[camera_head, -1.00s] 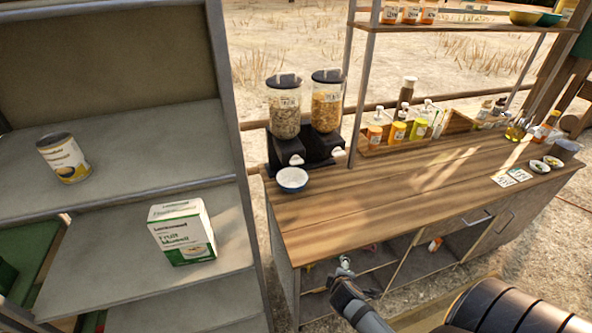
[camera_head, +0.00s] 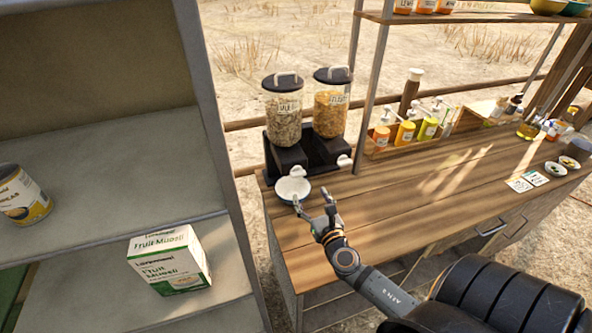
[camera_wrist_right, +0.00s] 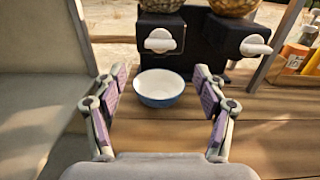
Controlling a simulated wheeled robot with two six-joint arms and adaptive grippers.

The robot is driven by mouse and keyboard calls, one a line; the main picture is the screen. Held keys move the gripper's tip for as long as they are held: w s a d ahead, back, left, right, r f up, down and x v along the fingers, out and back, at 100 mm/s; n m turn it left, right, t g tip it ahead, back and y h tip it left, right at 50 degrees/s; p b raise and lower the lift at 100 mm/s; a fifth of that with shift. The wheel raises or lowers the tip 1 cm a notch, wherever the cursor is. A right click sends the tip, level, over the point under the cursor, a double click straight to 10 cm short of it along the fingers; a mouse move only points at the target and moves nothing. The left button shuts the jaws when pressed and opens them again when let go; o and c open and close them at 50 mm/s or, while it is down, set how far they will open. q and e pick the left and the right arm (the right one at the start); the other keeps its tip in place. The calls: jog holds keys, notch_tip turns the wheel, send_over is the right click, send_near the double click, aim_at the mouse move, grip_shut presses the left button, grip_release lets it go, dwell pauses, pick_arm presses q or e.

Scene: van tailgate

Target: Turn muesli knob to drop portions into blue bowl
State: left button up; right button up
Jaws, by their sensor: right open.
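The muesli dispenser (camera_head: 283,115) is the left one of two clear canisters with dark lids on a black stand. Its white muesli knob (camera_head: 297,171) is at the front of the stand; it also shows in the right wrist view (camera_wrist_right: 160,40). The blue bowl (camera_wrist_right: 160,88), white inside, stands on the counter below that knob; it also shows in the head view (camera_head: 291,190). My right gripper (camera_head: 315,199) is open and empty, just in front of the bowl. In the right wrist view its fingers (camera_wrist_right: 160,82) are spread, with the bowl beyond and between them. My left gripper is out of view.
A second dispenser (camera_head: 331,105) with its own white knob (camera_head: 344,161) stands directly to the right. A grey shelf (camera_head: 110,160) with a can (camera_head: 22,196) and a muesli box (camera_head: 170,262) stands left. Bottles in a wooden tray (camera_head: 400,150) stand right. The wooden counter (camera_head: 420,190) is mostly clear.

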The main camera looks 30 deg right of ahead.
aim_at(300, 175)
jog(key=p+x, duration=0.1)
jog(key=x, duration=0.7)
jog(key=shift+r+p, duration=0.2)
jog(key=shift+p, duration=0.15)
jog(key=shift+x, duration=0.8)
jog(key=shift+c, duration=0.4)
jog(key=c, duration=1.1)
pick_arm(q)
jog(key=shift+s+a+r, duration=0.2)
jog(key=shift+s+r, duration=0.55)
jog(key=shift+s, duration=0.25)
pick_arm(e)
jog(key=shift+d+m, duration=0.1)
jog(key=shift+m, duration=0.2)
